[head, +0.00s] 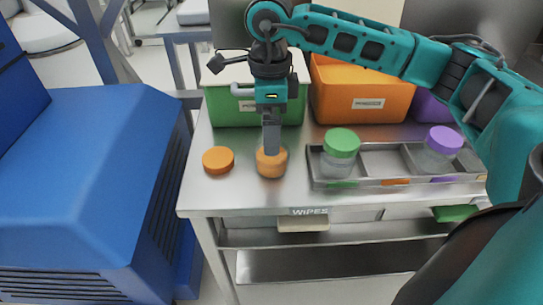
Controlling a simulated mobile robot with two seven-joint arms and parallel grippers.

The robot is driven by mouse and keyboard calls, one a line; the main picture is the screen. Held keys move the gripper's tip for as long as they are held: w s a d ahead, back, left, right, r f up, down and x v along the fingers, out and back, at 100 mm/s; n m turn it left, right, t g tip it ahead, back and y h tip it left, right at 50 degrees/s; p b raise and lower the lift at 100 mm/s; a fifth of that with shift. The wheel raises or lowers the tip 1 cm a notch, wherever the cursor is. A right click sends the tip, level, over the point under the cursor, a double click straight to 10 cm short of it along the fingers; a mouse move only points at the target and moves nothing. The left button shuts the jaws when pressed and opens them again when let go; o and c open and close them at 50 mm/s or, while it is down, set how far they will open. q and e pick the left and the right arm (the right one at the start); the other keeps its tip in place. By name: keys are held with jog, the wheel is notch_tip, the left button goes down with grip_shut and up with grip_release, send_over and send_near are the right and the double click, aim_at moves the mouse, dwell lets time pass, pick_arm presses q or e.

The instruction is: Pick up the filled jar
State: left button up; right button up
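An open jar with orange contents (273,166) stands upright on the steel table (250,200), left of the tray. My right gripper (271,148) points down at the jar's top. It is seen edge-on, so I cannot tell whether its fingers are apart or closed, or whether they touch the jar. They hide part of the jar's top. An orange lid (218,160) lies flat on the table left of the jar. My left gripper is not in view.
A metal tray (380,184) holds a green-lidded jar (340,152) and a purple-lidded jar (439,148); its middle compartment looks empty. Behind stand a green bin (228,108), an orange bin (350,112) and a purple bin (428,108). A blue machine (80,190) stands at left.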

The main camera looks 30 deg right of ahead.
jog(key=f, duration=0.6)
jog(key=shift+s+f, duration=0.2)
jog(key=shift+s, duration=0.1)
jog(key=shift+c, duration=0.2)
jog(key=c, duration=1.2)
